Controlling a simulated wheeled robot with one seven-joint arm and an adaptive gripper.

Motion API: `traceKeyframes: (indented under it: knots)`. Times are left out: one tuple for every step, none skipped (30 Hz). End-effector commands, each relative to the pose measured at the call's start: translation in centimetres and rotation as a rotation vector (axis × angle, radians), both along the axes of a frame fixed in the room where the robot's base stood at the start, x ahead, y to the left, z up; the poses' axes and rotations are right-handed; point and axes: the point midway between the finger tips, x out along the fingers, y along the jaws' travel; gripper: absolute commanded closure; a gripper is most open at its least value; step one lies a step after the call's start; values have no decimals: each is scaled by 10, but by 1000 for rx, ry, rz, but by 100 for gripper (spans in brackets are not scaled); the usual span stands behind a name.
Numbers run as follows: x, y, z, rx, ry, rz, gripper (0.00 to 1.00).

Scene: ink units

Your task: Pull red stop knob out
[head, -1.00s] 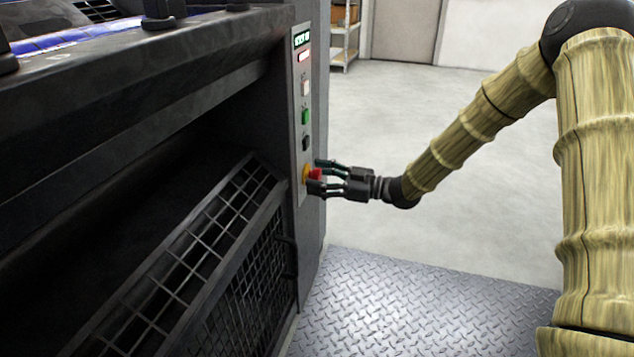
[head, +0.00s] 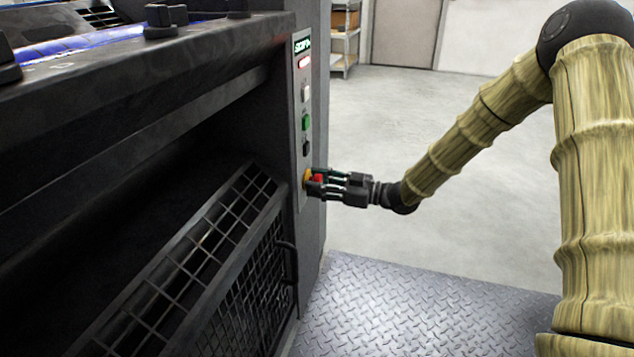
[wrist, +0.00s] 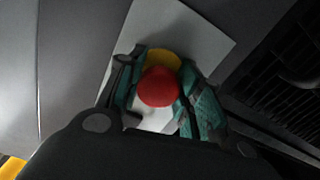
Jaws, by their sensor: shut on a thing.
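The red stop knob (head: 317,179) sits on a yellow base (head: 308,181) low on the machine's grey control panel (head: 299,160). My gripper (head: 316,181) reaches it from the right, with its fingers on either side of the knob. In the wrist view the round red knob (wrist: 158,87) lies between the two teal-padded fingers, with part of the yellow base (wrist: 165,58) behind it. My gripper is shut on the knob. The sides of the knob are partly hidden by the fingers.
Above the knob the panel carries a black button (head: 306,148), a green button (head: 306,122), a white button (head: 305,93) and a lit display (head: 303,45). A wire mesh guard (head: 225,285) stands at lower left. The floor to the right is clear.

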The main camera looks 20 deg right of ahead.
Motion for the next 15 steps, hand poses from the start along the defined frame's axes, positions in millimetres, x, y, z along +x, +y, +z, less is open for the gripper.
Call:
traceKeyframes:
  knots:
    - [-1, -4, 3, -1, 1, -2, 100]
    - [-2, -5, 3, -2, 1, -4, 100]
    - [-3, -7, 3, -2, 1, -4, 100]
    - [-4, -8, 4, -1, 2, -3, 100]
    - [-5, -9, 4, -1, 2, -3, 100]
    - [-6, -11, 4, -1, 2, -3, 100]
    - [-6, -12, 3, -1, 2, -3, 100]
    - [-7, -13, 3, -1, 1, -3, 100]
    - [-7, -14, 2, -1, 1, -3, 100]
    - [-8, -15, 1, -1, 1, -4, 100]
    - [-8, -15, 1, -1, 1, -4, 100]
    - [-8, -16, 0, -1, 0, -5, 100]
    - [-8, -16, 0, -1, 0, -5, 100]
    - [-8, -16, 0, -1, 0, -6, 100]
    - [-8, -17, 0, -1, 0, -6, 100]
